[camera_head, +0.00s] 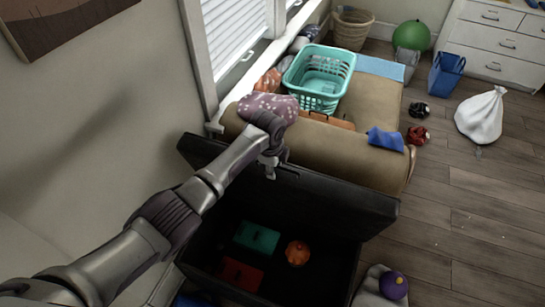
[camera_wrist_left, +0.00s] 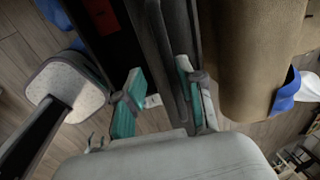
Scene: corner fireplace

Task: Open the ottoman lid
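The ottoman is a dark box (camera_head: 335,283) in the lower middle of the head view. Its black lid (camera_head: 335,207) stands raised and tilted up at the far side, and the inside is exposed. Inside lie a teal box (camera_head: 256,237), a red-orange box (camera_head: 240,275) and a small orange pumpkin-like object (camera_head: 297,252). My left gripper (camera_head: 275,165) is at the lid's upper edge. In the left wrist view its teal-padded fingers (camera_wrist_left: 158,98) are spread apart, with the dark lid (camera_wrist_left: 168,45) close to the right finger; contact is unclear. My right gripper is out of view.
A tan bench (camera_head: 350,150) stands right behind the lid, holding a turquoise basket (camera_head: 318,80) and blue cloth (camera_head: 385,139). The wall and window are on the left. A white sack (camera_head: 482,115) sits on the floor at right. A purple ball (camera_head: 393,285) is near the ottoman.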

